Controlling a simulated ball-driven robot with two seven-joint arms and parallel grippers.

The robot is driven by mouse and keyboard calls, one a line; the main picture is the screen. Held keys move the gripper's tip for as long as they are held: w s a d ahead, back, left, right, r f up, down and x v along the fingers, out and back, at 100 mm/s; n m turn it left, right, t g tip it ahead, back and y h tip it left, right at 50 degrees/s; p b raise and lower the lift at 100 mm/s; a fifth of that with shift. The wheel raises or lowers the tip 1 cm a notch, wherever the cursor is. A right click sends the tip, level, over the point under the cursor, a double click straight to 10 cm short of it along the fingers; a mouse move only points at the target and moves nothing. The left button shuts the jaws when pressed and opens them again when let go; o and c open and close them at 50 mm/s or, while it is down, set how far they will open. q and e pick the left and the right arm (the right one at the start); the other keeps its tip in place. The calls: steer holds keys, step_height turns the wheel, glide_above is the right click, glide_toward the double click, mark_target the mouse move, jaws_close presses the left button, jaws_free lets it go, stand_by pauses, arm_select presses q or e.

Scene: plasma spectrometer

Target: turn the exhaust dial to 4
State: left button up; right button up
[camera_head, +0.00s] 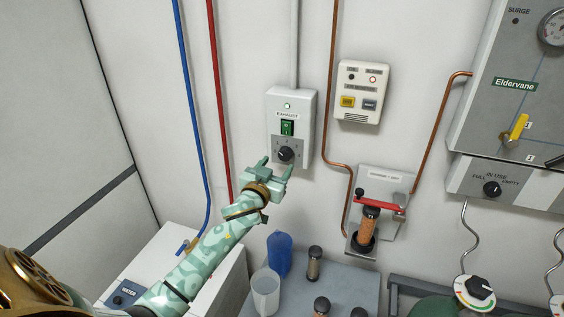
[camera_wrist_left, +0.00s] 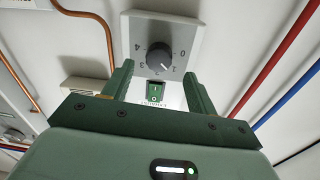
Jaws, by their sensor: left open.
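The exhaust dial (camera_head: 285,154) is a round dark knob low on a white wall box (camera_head: 307,104) labelled EXHAUST. Above it sit a green switch (camera_head: 287,128) and a small indicator light. In the left wrist view the dial (camera_wrist_left: 159,57) appears upside down with printed numbers around it; I cannot tell surely which number it points to. My left gripper (camera_head: 278,166) is open and empty, just in front of and slightly below the dial. In the wrist view its fingers (camera_wrist_left: 160,84) stand apart, with the dial beyond their tips. My right gripper is not in view.
A cream panel (camera_head: 358,92) and a bracket with a red lever (camera_head: 380,203) are to the right. A copper pipe (camera_head: 329,100) runs beside the box. Blue (camera_head: 187,100) and red (camera_head: 216,90) pipes run at left. Jugs (camera_head: 265,290) stand on the bench below.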

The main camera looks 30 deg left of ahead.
mark_target(284, 157)
arm_select(q)
steer(key=w, duration=0.2)
steer(key=shift+w+a, duration=0.1)
steer(key=shift+w, duration=0.25)
steer(key=shift+w+a, duration=0.2)
steer(key=shift+w, duration=0.4)
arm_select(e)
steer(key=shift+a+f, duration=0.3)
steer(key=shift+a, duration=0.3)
arm_select(q)
steer(key=c, duration=1)
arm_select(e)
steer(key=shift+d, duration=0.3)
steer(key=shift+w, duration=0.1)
